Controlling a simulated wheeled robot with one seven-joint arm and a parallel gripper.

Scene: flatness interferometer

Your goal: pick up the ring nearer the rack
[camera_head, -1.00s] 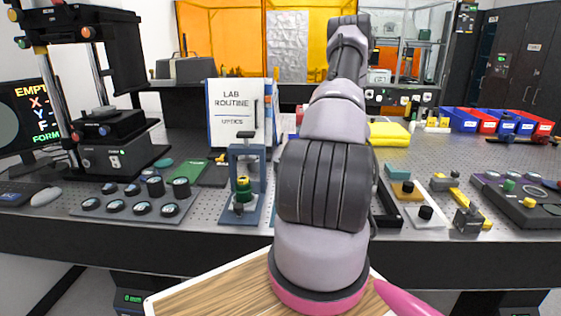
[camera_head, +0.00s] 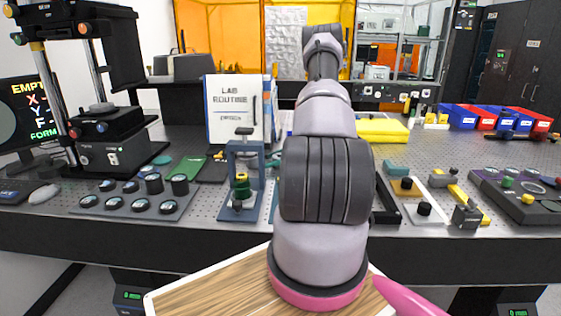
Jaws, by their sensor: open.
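My arm rises through the middle of the view, and its far links hide part of the bench; my gripper is not visible. No ring can be clearly singled out as the task's one. A grey tray (camera_head: 128,211) on the left of the bench holds several dark round pieces with glassy tops, some low and ring-like, some taller. I cannot tell whether this tray is the rack.
A blue-grey stand (camera_head: 230,157) with a green and yellow part stands left of my arm. A tall black instrument (camera_head: 112,150) and a monitor (camera_head: 35,110) are at the left. Blue and red bins (camera_head: 457,117) stand at the back right. Small blocks lie right of my arm.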

